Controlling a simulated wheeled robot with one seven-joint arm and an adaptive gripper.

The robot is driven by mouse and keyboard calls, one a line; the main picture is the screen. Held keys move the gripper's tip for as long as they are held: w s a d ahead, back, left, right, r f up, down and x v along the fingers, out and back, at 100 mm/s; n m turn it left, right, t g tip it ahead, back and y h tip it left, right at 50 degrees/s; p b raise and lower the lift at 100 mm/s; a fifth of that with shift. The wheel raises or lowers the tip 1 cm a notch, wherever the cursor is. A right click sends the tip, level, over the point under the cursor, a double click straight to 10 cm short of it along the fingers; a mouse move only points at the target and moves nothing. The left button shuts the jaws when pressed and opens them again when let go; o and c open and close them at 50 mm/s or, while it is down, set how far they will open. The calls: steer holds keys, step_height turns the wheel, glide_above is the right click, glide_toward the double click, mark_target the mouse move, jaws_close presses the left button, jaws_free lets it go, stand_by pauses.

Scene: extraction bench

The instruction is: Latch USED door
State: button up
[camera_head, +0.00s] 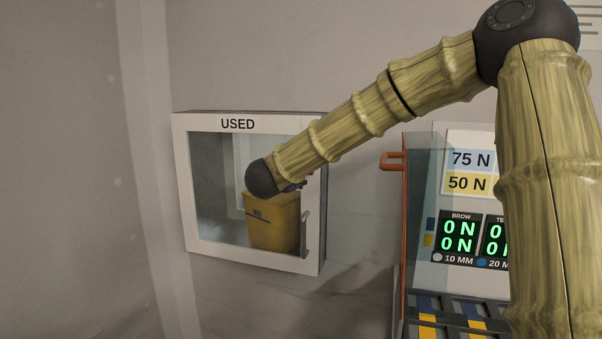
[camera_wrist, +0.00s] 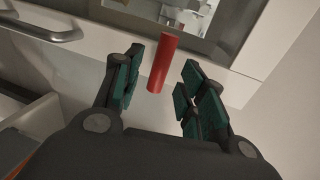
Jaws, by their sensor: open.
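The USED cabinet (camera_head: 238,124) hangs on the wall, and its white-framed glass door (camera_head: 250,257) looks closed. A grey bar handle (camera_head: 306,234) is on the door's right side; a bar handle also shows at the upper left of the wrist view (camera_wrist: 45,32). A red cylindrical peg (camera_wrist: 158,72), seemingly the latch, stands out from the white frame in the wrist view. My gripper (camera_wrist: 163,59) is open, with one finger on each side of the peg and visible gaps. In the head view my arm hides most of the gripper and latch.
A yellow bin (camera_head: 272,222) is inside the cabinet behind the glass. To the right stands a bench unit with force readouts (camera_head: 462,235) and an orange-edged clear panel with an orange handle (camera_head: 392,161). Bare wall lies between them.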

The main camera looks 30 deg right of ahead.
steer(key=v, duration=0.7)
steer(key=shift+s+a, duration=0.1)
steer(key=s+a+f+n+y, duration=0.25)
steer(key=a+f+n, duration=0.2)
steer(key=f, duration=1.05)
steer(key=s+a+f+n+y, duration=0.25)
steer(key=f+n, duration=0.35)
steer(key=f, duration=0.8)
steer(key=s+a+f+n+y, duration=0.25)
steer(key=a+f+n, duration=0.3)
steer(key=f, duration=0.95)
steer(key=s+a+f+n+g+y, duration=0.2)
steer(key=s+f+n+g, duration=0.15)
steer(key=s+f, duration=0.6)
steer(key=s+a+f+n+g+y, duration=0.1)
steer(key=s+f+n+g, duration=0.1)
steer(key=s+f, duration=0.3)
steer(key=s+a+f+n+g, duration=0.2)
steer(key=s+f, duration=0.3)
steer(key=s, duration=0.9)
steer(key=s+a+f+n+g+y, duration=0.1)
steer(key=s+f+n+g, duration=0.2)
steer(key=s+f, duration=0.3)
steer(key=s+n, duration=0.1)
steer(key=s, duration=0.3)
steer(key=shift+a+y, duration=0.25)
steer(key=shift+y, duration=0.1)
